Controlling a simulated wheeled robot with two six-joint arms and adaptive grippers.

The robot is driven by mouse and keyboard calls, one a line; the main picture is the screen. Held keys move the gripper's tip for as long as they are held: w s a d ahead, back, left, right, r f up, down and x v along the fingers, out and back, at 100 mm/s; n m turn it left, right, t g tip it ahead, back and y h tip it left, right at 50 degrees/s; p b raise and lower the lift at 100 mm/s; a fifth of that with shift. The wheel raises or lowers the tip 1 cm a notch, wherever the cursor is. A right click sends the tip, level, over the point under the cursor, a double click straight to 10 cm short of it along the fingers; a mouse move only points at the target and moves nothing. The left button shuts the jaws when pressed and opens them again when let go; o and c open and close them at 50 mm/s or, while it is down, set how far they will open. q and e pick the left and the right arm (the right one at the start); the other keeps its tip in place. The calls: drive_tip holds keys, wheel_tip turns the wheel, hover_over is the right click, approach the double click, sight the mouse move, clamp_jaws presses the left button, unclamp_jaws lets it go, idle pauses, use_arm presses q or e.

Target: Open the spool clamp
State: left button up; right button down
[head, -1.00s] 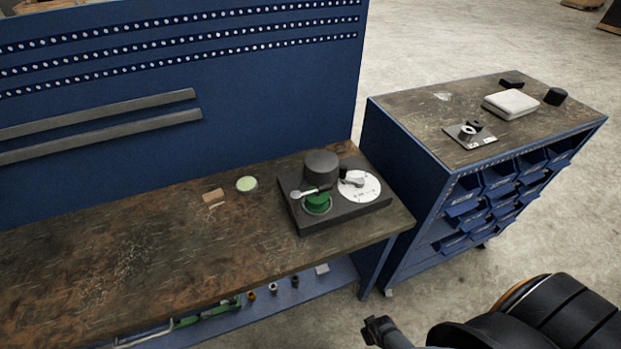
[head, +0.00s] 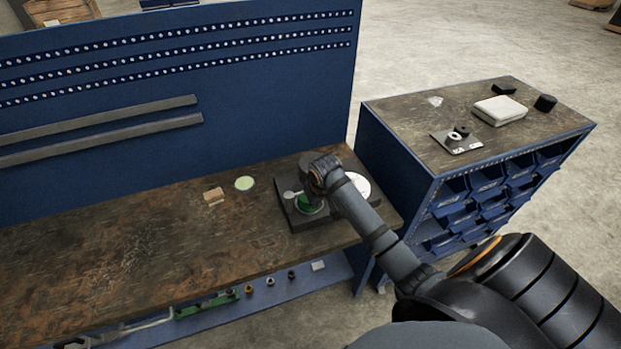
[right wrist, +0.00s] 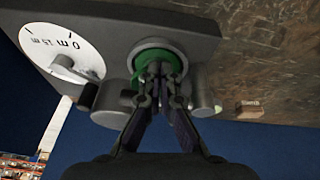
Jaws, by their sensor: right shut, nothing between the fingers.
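A dark box-shaped device (head: 308,223) sits at the bench's right end, with a green spool (head: 307,207) and a white dial (head: 358,184) on top. A pale lever knob (head: 291,195) sticks out left of the spool. My right gripper (head: 318,180) is over the device and covers much of its top. In the right wrist view, the gripper (right wrist: 160,72) is shut and empty, its tips in front of the green spool (right wrist: 146,56) and the grey clamp parts (right wrist: 112,98). Whether the tips touch them I cannot tell. My left gripper is not in view.
On the bench (head: 110,250) lie a pale green disc (head: 245,183) and a small tan block (head: 213,196). A blue cabinet (head: 410,190) at right holds a white box (head: 500,110) and small parts. The bench's left part is clear.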

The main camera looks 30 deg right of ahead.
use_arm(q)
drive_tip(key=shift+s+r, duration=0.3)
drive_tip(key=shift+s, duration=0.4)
use_arm(e)
drive_tip(key=w+d+r, duration=0.2)
drive_tip(key=w+r, duration=0.1)
drive_tip(key=r, duration=0.3)
drive_tip(key=w+d+r+m, duration=0.1)
drive_tip(key=w+d+r, duration=0.1)
drive_tip(key=w+r, duration=0.2)
wheel_tip(320, 180, up, 2)
drive_tip(key=shift+r, duration=0.1)
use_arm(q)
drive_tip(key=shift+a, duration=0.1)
use_arm(e)
drive_tip(key=shift+w, duration=0.1)
drive_tip(key=shift+t, duration=0.3)
wheel_tip(320, 180, down, 10)
drive_tip(key=p, duration=0.6)
drive_tip(key=shift+r, duration=0.1)
drive_tip(key=shift+s, duration=0.4)
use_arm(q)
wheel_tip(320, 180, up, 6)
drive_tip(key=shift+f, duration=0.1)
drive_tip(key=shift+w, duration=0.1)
use_arm(e)
drive_tip(key=shift+w+f, duration=0.2)
drive_tip(key=shift+f, duration=0.05)
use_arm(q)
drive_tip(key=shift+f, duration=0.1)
